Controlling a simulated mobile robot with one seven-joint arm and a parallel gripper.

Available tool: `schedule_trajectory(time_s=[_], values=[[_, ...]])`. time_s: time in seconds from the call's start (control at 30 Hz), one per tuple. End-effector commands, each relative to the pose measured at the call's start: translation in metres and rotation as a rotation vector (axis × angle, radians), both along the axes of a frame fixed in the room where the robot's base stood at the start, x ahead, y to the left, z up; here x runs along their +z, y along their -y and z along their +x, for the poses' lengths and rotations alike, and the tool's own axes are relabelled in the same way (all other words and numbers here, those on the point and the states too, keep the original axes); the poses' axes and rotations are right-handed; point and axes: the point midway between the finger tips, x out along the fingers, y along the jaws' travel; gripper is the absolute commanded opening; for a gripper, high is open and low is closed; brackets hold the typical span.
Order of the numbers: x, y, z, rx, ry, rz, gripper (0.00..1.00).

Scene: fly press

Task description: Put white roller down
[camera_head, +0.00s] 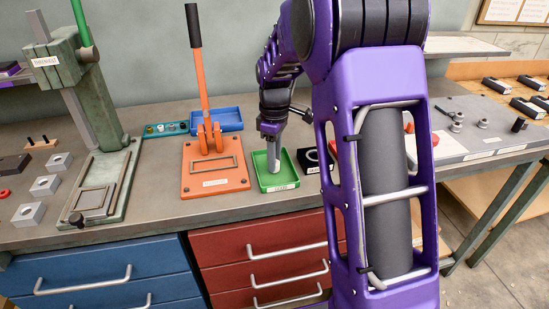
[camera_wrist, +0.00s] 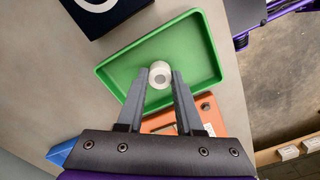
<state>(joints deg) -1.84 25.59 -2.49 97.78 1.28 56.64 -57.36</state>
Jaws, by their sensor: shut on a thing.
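The white roller (camera_wrist: 160,76) is a small pale cylinder with a round hole in its end. My gripper (camera_wrist: 160,84) is shut on it, one finger on each side. In the wrist view the roller is over the green tray (camera_wrist: 203,50). In the head view my gripper (camera_head: 274,158) points down over the green tray (camera_head: 264,186), its fingers within the tray's outline. The roller is hard to make out there, and I cannot tell whether it touches the tray floor.
An orange lever press (camera_head: 215,185) stands left of the tray, with a blue tray (camera_head: 230,121) behind it. A dark box (camera_head: 309,167) is close on the right. The green fly press (camera_head: 105,170) is further left. Blue and red drawers are below the bench edge.

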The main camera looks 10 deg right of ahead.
Motion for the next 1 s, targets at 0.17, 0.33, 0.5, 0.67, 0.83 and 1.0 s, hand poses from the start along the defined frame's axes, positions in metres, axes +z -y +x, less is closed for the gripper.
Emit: schedule_trajectory(time_s=[0.17, 0.33, 0.5, 0.67, 0.83, 1.0], values=[[-0.002, 0.0, 0.0, 0.0, 0.0, 0.0, 0.0], [-0.003, 0.0, 0.0, 0.0, 0.0, 0.0, 0.55], [-0.003, 0.0, 0.0, 0.0, 0.0, 0.0, 0.65], [-0.002, 0.0, 0.0, 0.0, 0.0, 0.0, 0.65], [0.012, 0.0, 0.001, 0.0, 0.004, 0.0, 0.65], [0.047, 0.0, 0.001, 0.0, 0.005, 0.0, 0.65]])
